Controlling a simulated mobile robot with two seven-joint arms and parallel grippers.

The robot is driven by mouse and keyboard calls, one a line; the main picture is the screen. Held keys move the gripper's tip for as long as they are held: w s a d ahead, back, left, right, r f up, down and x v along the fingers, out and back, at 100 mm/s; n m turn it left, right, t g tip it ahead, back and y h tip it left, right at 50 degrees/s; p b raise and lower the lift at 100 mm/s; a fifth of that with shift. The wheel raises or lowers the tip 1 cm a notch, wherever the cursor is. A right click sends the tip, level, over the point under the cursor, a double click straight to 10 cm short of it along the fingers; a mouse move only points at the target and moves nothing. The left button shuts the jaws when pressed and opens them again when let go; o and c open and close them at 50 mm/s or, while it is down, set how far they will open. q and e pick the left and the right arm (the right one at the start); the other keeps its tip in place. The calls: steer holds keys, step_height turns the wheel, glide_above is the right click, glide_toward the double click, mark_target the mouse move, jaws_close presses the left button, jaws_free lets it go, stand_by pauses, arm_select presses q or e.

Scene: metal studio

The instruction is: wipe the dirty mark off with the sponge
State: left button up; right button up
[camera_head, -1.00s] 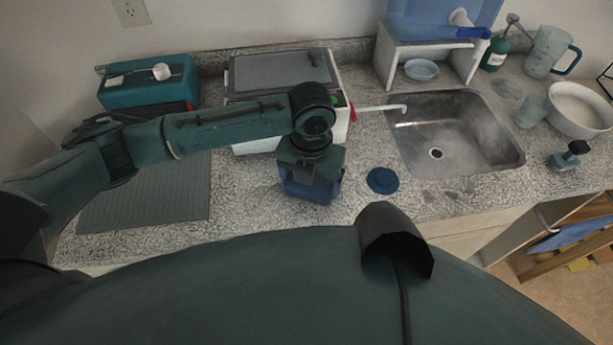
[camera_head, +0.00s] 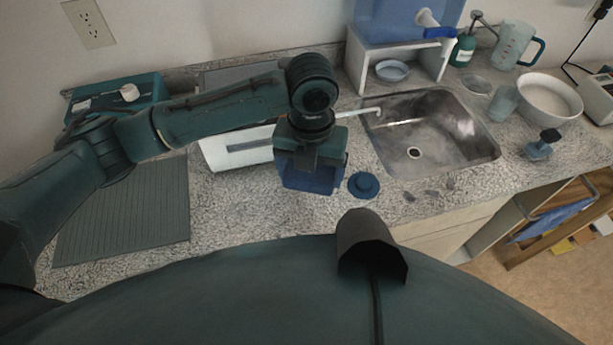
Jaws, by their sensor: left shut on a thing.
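My left gripper (camera_head: 309,178) points down over the counter, left of the sink. It is shut on a blue block (camera_head: 310,182) that looks like the sponge, mostly hidden by the gripper. I cannot tell whether the block touches the counter. Several dark smudges (camera_head: 410,196), which look like the dirty mark, lie on the speckled counter in front of the sink, to the right of the gripper. My right gripper is not in view.
A blue round lid (camera_head: 364,186) lies between the gripper and the smudges. The steel sink (camera_head: 430,130) is behind them. A grey ribbed mat (camera_head: 125,215) lies at left. A white box (camera_head: 235,148) stands behind my arm. The counter's front edge is close to the smudges.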

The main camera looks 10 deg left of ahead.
arm_select(q)
steer(key=shift+r, duration=1.15)
steer(key=shift+a, duration=0.15)
